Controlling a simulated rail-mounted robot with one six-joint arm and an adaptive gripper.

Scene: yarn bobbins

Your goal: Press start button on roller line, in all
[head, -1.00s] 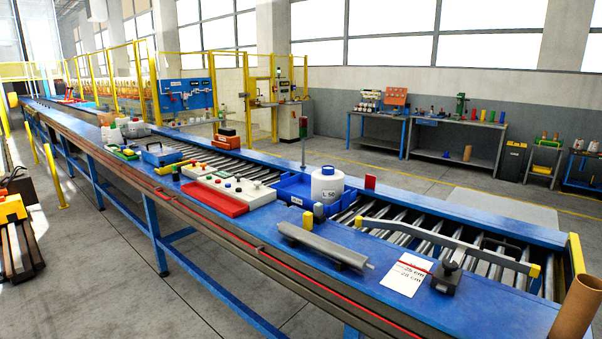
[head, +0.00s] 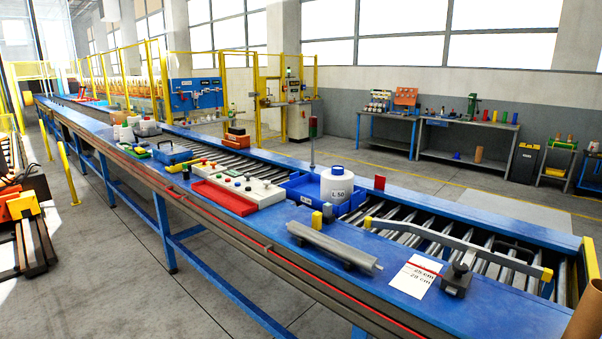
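A roller line (head: 460,245) with metal rollers runs inside a long blue bench. A white control panel (head: 262,194) with several small coloured buttons, green and red among them, sits beside the rollers near the middle. The buttons are too small for me to read any label, so I cannot tell which one is start.
A red tray (head: 224,198) lies in front of the panel. A grey bar (head: 334,243) on a stand, a white card (head: 416,276) and a dark clamp (head: 457,279) lie further right. A blue toolbox (head: 173,153) is to the left. The floor before the bench is clear.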

